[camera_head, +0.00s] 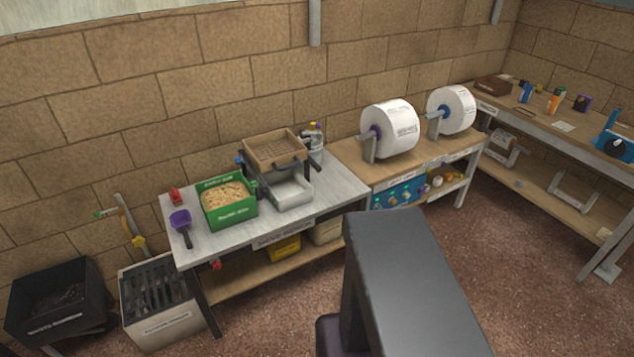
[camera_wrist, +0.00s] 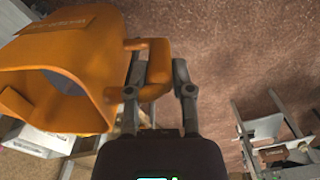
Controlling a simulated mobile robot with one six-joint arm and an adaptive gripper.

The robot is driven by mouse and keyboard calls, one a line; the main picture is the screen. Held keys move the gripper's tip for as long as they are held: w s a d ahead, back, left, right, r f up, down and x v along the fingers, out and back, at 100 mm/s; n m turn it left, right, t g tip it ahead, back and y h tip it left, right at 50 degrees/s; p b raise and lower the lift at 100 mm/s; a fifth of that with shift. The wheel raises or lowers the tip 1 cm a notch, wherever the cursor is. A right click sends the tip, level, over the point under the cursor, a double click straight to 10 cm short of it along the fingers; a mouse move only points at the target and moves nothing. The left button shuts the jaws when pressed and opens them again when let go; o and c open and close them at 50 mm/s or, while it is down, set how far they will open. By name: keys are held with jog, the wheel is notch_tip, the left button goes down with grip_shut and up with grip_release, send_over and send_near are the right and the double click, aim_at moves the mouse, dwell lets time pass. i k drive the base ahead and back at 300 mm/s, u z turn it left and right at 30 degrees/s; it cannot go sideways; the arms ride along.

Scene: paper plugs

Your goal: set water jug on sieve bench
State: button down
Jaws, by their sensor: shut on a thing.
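An orange water jug (camera_wrist: 75,55) fills the left of the wrist view, its wide opening facing the camera. My gripper (camera_wrist: 160,82) is shut on the jug's handle (camera_wrist: 158,62), with a finger on either side. In the head view my gripper and the jug are not in view; a large grey part of my arm stands at bottom centre. The sieve bench (camera_head: 337,187) is the grey-topped table at centre left. It bears a sieve (camera_head: 274,150) on a stand over a metal tray (camera_head: 290,189).
On the sieve bench, a green box (camera_head: 232,213) of pale material, a purple scoop (camera_head: 181,222) and a clear bottle (camera_head: 314,140) take up room. The bench's right front top is bare. Paper rolls (camera_head: 390,128) stand on the wooden bench to the right. Bins (camera_head: 158,300) stand at left.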

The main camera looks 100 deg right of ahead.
aim_at(339, 185)
jog(key=u, duration=0.1)
jog(key=k, duration=2.4)
jog(key=z, duration=2.15)
